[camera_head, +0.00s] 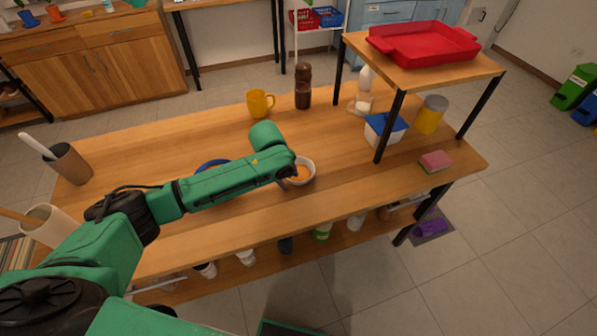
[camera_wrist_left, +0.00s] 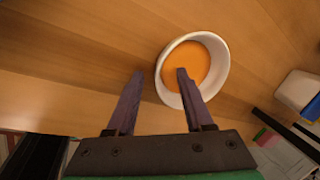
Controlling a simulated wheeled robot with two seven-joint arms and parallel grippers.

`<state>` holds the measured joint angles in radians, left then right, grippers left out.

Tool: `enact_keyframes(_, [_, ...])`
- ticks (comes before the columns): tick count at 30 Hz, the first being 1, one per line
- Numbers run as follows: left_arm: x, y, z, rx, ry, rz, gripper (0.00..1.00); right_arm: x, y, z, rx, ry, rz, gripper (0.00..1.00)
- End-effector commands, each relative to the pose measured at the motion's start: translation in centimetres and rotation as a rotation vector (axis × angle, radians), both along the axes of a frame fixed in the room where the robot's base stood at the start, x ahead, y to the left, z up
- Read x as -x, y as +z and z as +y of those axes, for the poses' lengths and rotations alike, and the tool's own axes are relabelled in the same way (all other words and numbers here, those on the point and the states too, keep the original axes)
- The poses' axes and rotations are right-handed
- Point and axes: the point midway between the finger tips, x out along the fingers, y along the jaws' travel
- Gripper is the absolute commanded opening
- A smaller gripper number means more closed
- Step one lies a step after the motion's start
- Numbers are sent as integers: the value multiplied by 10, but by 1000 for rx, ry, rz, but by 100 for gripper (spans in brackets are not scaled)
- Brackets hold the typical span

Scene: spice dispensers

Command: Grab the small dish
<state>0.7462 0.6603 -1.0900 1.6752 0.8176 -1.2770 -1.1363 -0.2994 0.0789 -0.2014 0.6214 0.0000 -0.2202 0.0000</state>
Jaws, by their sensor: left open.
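The small dish (camera_head: 303,173) is a white round bowl with orange contents, standing on the wooden table just right of my left wrist in the head view. It also shows in the left wrist view (camera_wrist_left: 207,62), close to the fingertips. My left gripper (camera_wrist_left: 160,72) is open, with its two dark fingers apart. In that view the right finger overlaps the dish's opening and the left finger is outside the rim; I cannot tell whether either touches it. In the head view the fingers are mostly hidden by my arm. My right gripper is not in view.
A blue plate (camera_head: 212,163) is partly hidden behind my left arm. A yellow mug (camera_head: 260,104) and a dark brown bottle (camera_head: 303,87) stand behind. A blue-lidded container (camera_head: 383,130), a sponge (camera_head: 435,161) and a raised shelf with a red tray (camera_head: 424,44) are to the right.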

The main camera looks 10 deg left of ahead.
Motion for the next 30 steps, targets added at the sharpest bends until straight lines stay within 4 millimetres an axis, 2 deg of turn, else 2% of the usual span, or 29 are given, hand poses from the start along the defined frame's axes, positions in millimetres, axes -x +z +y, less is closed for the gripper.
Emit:
enact_keyframes(3, [0, 0, 0, 0, 0, 0, 52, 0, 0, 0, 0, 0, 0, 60])
enact_keyframes(7, [0, 1, 0, 0, 1, 0, 2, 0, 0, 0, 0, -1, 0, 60])
enact_keyframes(8, [0, 1, 0, 0, 1, 0, 0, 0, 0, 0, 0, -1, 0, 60])
enact_keyframes(22, [0, 4, 0, 1, 1, -2, 0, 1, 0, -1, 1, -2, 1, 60])
enact_keyframes(30, [-1, 25, -1, 3, 1, -4, 0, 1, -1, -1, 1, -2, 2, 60])
